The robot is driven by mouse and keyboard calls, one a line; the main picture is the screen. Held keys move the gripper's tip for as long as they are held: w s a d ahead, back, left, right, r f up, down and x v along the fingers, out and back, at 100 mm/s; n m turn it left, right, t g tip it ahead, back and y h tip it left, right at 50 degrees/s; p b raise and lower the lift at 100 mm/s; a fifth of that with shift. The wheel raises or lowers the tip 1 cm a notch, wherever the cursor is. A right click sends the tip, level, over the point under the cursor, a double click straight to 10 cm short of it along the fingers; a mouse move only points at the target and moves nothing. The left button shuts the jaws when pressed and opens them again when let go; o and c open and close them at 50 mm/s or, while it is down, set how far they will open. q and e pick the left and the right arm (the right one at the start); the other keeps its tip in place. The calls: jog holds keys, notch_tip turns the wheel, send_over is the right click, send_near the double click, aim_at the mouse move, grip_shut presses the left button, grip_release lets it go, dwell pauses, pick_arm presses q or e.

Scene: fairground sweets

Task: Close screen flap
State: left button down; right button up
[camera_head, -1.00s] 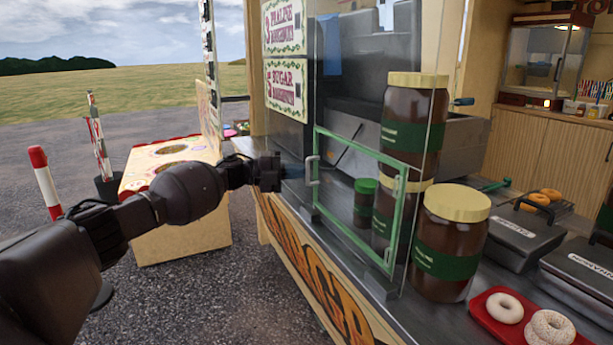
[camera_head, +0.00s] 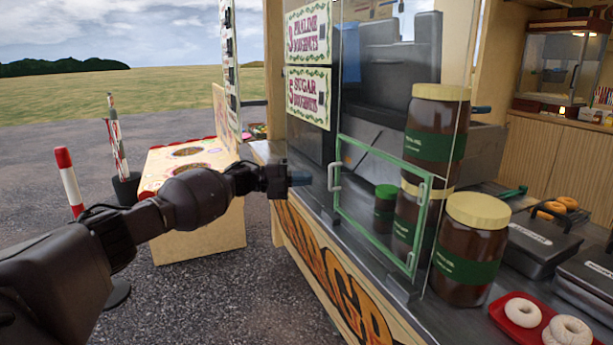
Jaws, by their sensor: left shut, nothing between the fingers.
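The screen flap is a green-framed clear panel (camera_head: 385,158) set low in the glass screen (camera_head: 400,60) of the stall. Its frame looks nearly in line with the glass; I cannot tell whether it is fully shut. A pale handle (camera_head: 335,177) is on its left side. My left gripper (camera_head: 302,178) is shut and empty, just left of the handle and apart from it in the picture. My right gripper is not in view.
Brown jars with green labels (camera_head: 436,130) stand behind and beside the flap. A small green-lidded jar (camera_head: 384,210) is behind it. A red tray (camera_head: 502,318) of doughnuts is at lower right. A game box (camera_head: 205,235) stands at left. Open ground lies before the counter.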

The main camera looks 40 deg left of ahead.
pick_arm(q)
jog(key=s+a, duration=0.3)
jog(key=a, duration=0.5)
jog(key=shift+s+a, duration=0.25)
jog(key=shift+s, duration=0.05)
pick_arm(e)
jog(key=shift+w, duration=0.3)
pick_arm(q)
jog(key=shift+f, duration=0.1)
